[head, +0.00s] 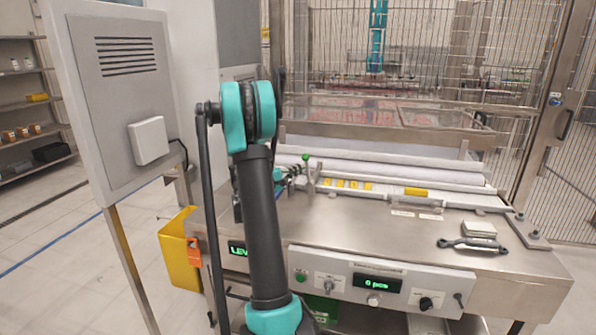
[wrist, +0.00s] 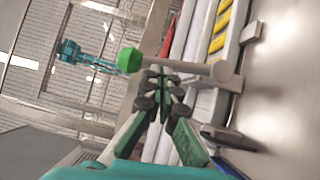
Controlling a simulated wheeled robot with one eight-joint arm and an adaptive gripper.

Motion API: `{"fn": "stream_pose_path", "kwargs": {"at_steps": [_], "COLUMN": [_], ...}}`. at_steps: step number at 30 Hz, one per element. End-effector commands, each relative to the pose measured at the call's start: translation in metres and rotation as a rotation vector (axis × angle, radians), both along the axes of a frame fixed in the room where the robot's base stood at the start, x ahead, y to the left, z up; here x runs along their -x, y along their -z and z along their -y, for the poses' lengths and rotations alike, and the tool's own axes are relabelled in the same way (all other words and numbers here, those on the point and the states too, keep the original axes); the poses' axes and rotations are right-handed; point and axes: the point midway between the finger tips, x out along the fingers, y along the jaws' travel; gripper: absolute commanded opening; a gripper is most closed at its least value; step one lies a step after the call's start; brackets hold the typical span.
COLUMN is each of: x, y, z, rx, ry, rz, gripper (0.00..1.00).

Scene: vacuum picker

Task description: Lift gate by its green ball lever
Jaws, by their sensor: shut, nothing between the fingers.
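The lever's green ball (head: 306,157) stands at the top of a short upright grey rod (head: 311,176) at the back left of the steel machine top. In the wrist view the green ball (wrist: 130,60) is left of centre, and the grey rod (wrist: 192,67) runs right from it to a round pivot end. My gripper (head: 290,174) is just left of the rod, partly hidden by my arm. In the wrist view my gripper (wrist: 163,75) is shut and empty, its tips beside the rod near the ball. I cannot tell whether they touch it. I cannot make out the gate clearly.
White rollers (head: 390,165) and a yellow-marked bar (head: 415,191) lie behind the steel machine top (head: 370,225). A dark-handled tool (head: 472,245) lies at the right. A control panel (head: 380,281) faces the front. A mesh fence (head: 420,50) stands behind.

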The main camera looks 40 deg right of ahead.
Motion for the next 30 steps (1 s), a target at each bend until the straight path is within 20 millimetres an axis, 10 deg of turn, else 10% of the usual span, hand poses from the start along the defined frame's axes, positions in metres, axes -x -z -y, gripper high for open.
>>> {"fn": "stream_pose_path", "kwargs": {"at_steps": [30], "x": [0.037], "y": [-0.011], "z": [0.031], "rx": [-0.370], "ry": [0.003], "rz": [0.435], "gripper": [0.00]}}
